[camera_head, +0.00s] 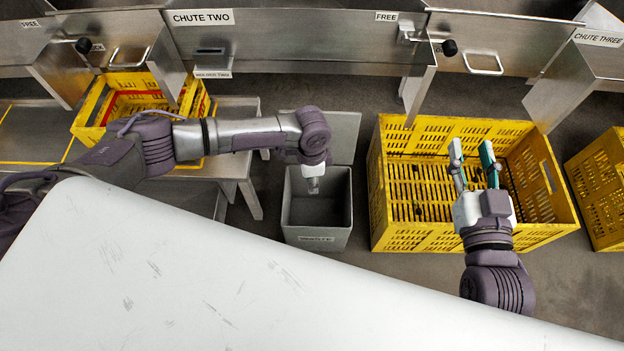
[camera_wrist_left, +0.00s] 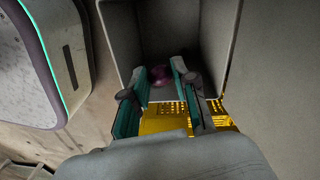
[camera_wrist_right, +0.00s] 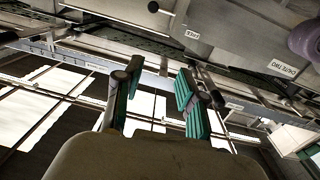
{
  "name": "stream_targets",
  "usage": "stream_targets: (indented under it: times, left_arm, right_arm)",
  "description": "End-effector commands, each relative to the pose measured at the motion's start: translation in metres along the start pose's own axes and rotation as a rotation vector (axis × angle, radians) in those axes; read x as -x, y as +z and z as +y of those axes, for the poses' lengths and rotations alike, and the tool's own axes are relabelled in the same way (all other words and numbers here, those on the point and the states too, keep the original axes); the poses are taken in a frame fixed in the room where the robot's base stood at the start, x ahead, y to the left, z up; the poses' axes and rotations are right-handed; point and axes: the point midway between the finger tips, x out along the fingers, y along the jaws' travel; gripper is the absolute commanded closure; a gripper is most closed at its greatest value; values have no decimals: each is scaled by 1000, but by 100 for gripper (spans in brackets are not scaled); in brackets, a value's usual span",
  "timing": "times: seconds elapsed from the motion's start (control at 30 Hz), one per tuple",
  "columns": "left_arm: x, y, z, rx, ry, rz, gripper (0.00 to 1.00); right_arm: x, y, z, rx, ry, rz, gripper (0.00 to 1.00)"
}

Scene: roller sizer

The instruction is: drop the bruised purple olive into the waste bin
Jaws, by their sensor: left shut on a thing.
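The waste bin (camera_head: 318,239) is an open grey box with a label on its front, standing on the floor. My left gripper (camera_head: 314,187) hangs over the bin's opening, pointing down. In the left wrist view the left gripper (camera_wrist_left: 159,88) is shut on the purple olive (camera_wrist_left: 161,76), a small dark purple round thing between its fingertips. The bin's grey walls (camera_wrist_left: 122,35) rise around it there. The olive is hidden in the head view, and its bruise cannot be made out. My right gripper (camera_head: 474,160) is open and empty above the large yellow crate; its fingers also stand apart in the right wrist view (camera_wrist_right: 155,90).
The large yellow crate (camera_head: 405,237) stands right of the bin. Another yellow crate (camera_head: 603,205) is at the far right, and a yellow crate with red inside (camera_head: 84,125) sits at the left. Metal chute panels (camera_head: 300,40) run along the back. A white scuffed surface (camera_head: 200,270) fills the front.

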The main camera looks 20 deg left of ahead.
Motion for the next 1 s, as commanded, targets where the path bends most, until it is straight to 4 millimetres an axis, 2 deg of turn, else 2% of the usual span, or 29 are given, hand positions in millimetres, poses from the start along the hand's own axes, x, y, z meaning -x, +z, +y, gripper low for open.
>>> stream_targets:
  times: [0.27, 0.6, 0.8, 1.0]
  left_arm:
    - [-10, 0, -1, 0, 0, 0, 84]
    - [-20, 0, -1, 0, -1, -1, 84]
    - [-24, 0, -2, -1, -1, -1, 84]
    - [-25, 0, -2, -1, -1, 0, 84]
  right_arm:
    - [1, -39, -6, -6, -13, 245, 60]
    - [19, -86, -12, -17, -29, 550, 60]
    - [32, -104, -14, -23, -35, 679, 60]
    - [38, -112, -15, -26, -37, 734, 60]
